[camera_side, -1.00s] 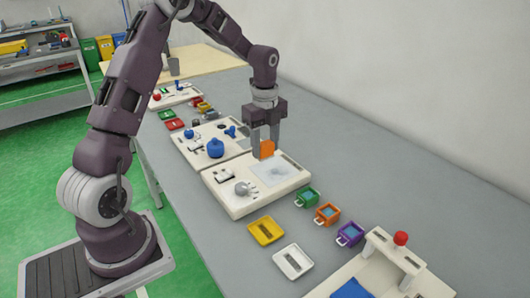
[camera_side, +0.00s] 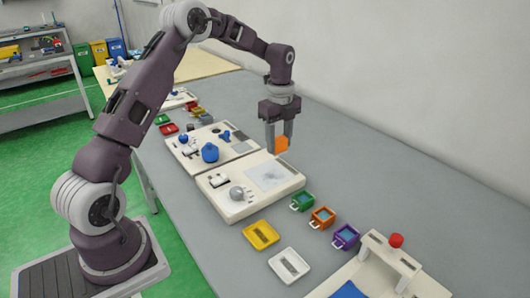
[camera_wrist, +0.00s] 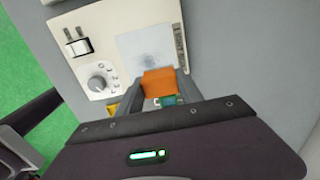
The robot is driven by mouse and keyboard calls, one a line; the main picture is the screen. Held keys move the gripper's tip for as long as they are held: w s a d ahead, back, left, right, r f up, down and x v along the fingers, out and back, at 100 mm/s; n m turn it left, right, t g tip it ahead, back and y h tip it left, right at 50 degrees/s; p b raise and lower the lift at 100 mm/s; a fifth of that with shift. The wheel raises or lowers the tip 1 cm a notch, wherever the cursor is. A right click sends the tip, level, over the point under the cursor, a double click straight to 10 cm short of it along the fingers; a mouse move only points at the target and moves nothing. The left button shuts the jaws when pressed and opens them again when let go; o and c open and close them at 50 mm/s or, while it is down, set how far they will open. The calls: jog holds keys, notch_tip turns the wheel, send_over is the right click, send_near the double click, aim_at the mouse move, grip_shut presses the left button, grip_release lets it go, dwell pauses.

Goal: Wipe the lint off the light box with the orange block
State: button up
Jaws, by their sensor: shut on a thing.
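My gripper (camera_side: 280,143) is shut on the orange block (camera_side: 281,146). The block hangs in the air near the far right end of the light box and looks clear of it. In the wrist view the block (camera_wrist: 160,82) covers the lower edge of the pale light box panel (camera_wrist: 136,40). The light box panel (camera_side: 268,175) is set in a cream board. Faint grey specks, the lint (camera_wrist: 150,57), show on the panel in the wrist view. Whatever lies under the block is hidden there.
The cream board also holds a grey knob (camera_wrist: 97,84) and a switch (camera_wrist: 77,46). Green (camera_side: 302,201), orange (camera_side: 322,217) and purple (camera_side: 345,236) bins stand to the right, near yellow (camera_side: 261,235) and white (camera_side: 289,265) trays.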

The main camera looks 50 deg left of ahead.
jog(key=shift+w+d, duration=0.25)
jog(key=shift+w, duration=0.75)
jog(key=shift+s+f, duration=0.1)
jog(key=shift+f, duration=3.85)
jog(key=shift+s+f, duration=0.1)
jog(key=shift+s, duration=0.15)
grip_shut()
jog(key=shift+s+f, duration=0.1)
jog(key=shift+s, duration=3.75)
jog(key=shift+w, duration=4.25)
notch_tip(320, 180, up, 2)
jog(key=shift+r, duration=3.15)
